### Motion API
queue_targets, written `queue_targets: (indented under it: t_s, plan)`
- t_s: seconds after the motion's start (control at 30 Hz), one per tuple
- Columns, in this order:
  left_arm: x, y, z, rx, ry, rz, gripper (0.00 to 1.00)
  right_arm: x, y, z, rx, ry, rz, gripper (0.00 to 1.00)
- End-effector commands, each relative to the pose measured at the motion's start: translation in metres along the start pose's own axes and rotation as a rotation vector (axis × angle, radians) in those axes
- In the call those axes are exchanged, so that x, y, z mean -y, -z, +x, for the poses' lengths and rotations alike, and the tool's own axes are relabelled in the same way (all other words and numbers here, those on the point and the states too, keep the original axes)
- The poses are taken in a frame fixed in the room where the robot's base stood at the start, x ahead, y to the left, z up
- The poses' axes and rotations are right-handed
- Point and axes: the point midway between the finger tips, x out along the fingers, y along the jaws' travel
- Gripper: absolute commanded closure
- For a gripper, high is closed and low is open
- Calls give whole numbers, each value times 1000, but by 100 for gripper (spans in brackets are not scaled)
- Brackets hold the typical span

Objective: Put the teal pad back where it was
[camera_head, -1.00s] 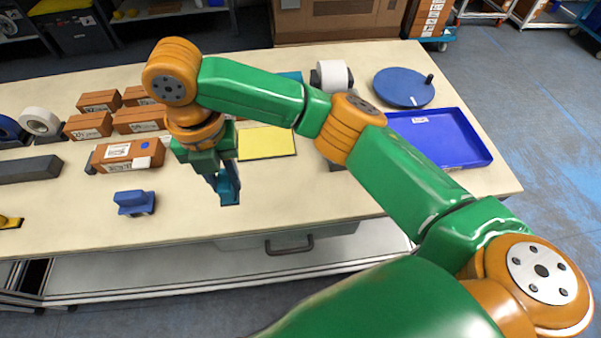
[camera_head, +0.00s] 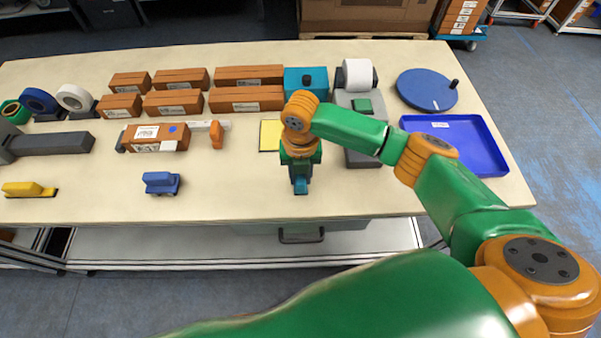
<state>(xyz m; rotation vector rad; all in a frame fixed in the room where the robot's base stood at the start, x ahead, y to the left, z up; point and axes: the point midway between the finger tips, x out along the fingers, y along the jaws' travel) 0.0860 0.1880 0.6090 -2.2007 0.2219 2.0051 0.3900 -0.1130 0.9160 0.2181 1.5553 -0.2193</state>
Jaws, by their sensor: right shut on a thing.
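My right gripper (camera_head: 301,186) points down over the front middle of the table. It is shut on a small teal thing (camera_head: 301,188), which looks like the teal pad; the fingers hide most of it. Whether it touches the table top is hard to tell. A yellow pad (camera_head: 269,136) lies just behind and left of the gripper, partly hidden by my arm. A teal box (camera_head: 306,75) with a black knob stands at the back. My left gripper is out of view.
Brown cartons (camera_head: 247,98) stand in rows at the back left, with a labelled carton (camera_head: 156,137) before them. A blue stamp-like thing (camera_head: 161,183) sits at the front. A grey device (camera_head: 364,158), blue tray (camera_head: 470,146) and blue turntable (camera_head: 427,89) are right. The front middle is clear.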

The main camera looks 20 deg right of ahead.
Motion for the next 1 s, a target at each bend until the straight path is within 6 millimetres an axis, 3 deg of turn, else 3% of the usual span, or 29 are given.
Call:
queue_targets:
  t_s: [0.03,0.13,0.4,0.53,1.0]
  plan:
    - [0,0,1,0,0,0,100,0,0,2,-1,0,0,68]
    - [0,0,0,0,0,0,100,0,0,1,0,0,0,41]
    - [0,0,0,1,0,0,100,0,0,0,0,0,0,41]
    - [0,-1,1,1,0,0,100,0,-1,-9,2,-2,1,41]
    - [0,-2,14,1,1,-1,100,-1,-1,-115,1,-1,1,41]
